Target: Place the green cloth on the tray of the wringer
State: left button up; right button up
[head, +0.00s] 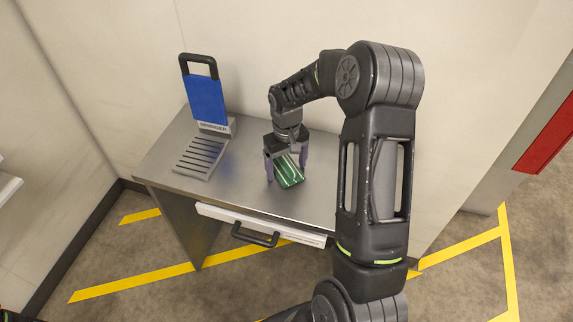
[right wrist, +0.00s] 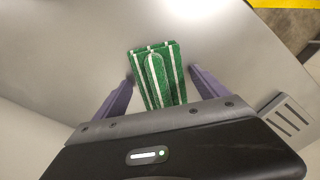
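The green cloth (head: 289,176) with white stripes lies folded on the steel table. It also shows in the right wrist view (right wrist: 156,75). My right gripper (head: 286,170) points down over the cloth, open, with one purple finger on each side of it. In the right wrist view the fingertips (right wrist: 161,76) are close to the cloth's side edges; I cannot tell whether they touch. The wringer (head: 206,100) stands to the left with a raised blue plate and black handle. Its slotted grey tray (head: 199,158) is empty. My left gripper is not in view.
The steel table (head: 235,182) is bare between the wringer tray and the cloth. A drawer with a black handle (head: 255,236) is at the table's front. A wall stands close behind. Yellow tape lines (head: 130,281) mark the floor.

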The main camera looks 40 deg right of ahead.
aim_at(286, 163)
notch_tip(286, 163, up, 12)
jog(key=b, duration=0.1)
jog(key=shift+r, duration=0.2)
dwell(0.5)
jog(key=shift+o, duration=0.2)
